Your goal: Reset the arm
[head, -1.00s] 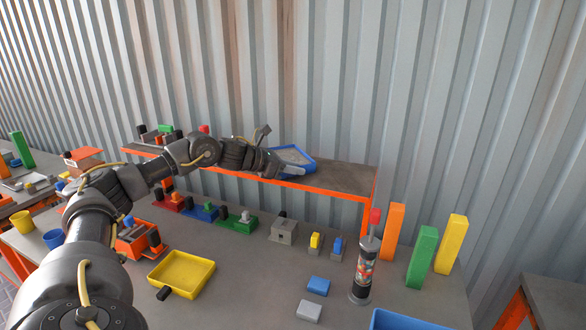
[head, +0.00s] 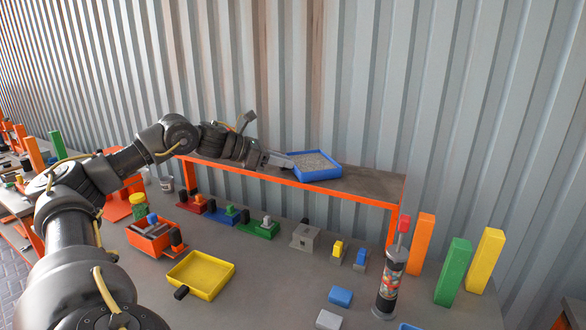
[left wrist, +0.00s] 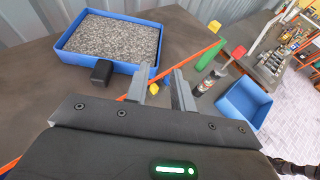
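My left gripper (head: 280,161) is over the raised shelf, close to the left side of a blue tray (head: 327,174) filled with grey granules. In the left wrist view my left gripper's two fingers (left wrist: 160,88) stand apart with nothing between them. The blue tray (left wrist: 148,74) lies beyond them to the upper left there, level on the shelf. Its black handle (left wrist: 102,72) is to the left of the fingers, outside the gap between them. My right gripper is not in view.
The grey shelf (head: 370,183) has an orange front edge. A corrugated wall stands behind.

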